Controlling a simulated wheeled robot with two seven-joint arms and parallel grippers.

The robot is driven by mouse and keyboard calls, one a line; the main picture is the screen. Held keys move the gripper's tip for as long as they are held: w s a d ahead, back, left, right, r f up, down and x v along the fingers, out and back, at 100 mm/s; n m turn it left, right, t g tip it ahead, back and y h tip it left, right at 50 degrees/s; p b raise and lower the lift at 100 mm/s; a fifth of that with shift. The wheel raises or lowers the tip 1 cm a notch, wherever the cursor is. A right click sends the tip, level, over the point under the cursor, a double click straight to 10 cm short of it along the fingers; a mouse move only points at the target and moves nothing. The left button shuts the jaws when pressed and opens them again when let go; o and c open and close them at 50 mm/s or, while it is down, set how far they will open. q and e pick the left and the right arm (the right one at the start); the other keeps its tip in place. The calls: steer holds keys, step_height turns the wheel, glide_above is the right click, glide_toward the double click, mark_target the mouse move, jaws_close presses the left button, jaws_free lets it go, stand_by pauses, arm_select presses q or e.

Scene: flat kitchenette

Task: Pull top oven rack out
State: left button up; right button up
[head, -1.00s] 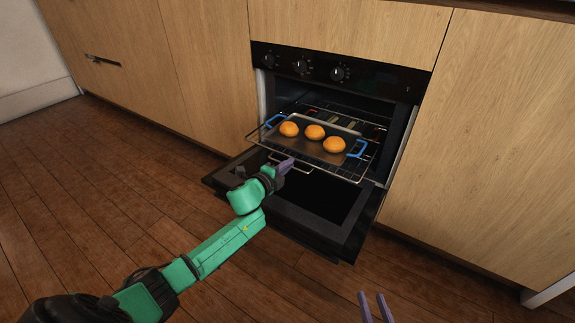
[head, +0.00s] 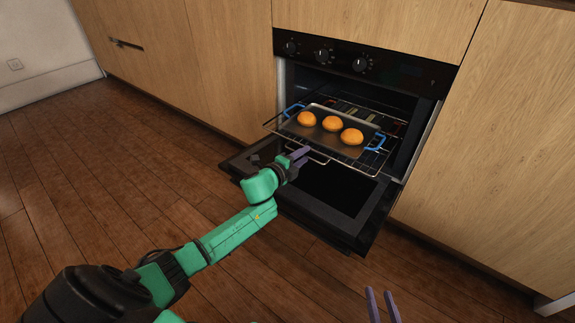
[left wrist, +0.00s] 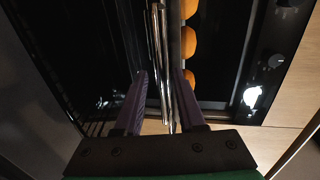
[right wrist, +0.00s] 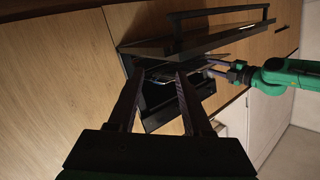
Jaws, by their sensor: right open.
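The top oven rack (head: 268,126) is a wire rack standing well out of the oven (head: 362,62), above the lowered door. On it lies a grey baking tray (head: 330,136) with blue handles and three orange-brown buns (head: 331,124). My left gripper (head: 300,155) is at the rack's front edge. In the left wrist view its fingers (left wrist: 160,78) are apart, with the rack's front wires (left wrist: 160,40) running between them. My right gripper (head: 381,303) is open and empty, low in the head view and away from the rack; its fingers also show in the right wrist view (right wrist: 161,72).
The black oven door (head: 300,205) lies open below the rack. Wooden cabinet fronts (head: 228,70) flank the oven on both sides. The wooden floor (head: 120,170) in front and to the left is clear.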

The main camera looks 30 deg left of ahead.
steer(key=s+f+g, duration=0.2)
steer(key=s+f, duration=0.2)
arm_select(q)
steer(key=p+v, duration=0.4)
steer(key=v, duration=0.9)
steer(key=shift+s+p, duration=0.3)
steer(key=shift+s, duration=0.1)
arm_select(e)
steer(key=shift+g, duration=0.3)
step_height(320, 180, up, 5)
steer(key=shift+s+f, duration=0.1)
steer(key=shift+f, duration=0.1)
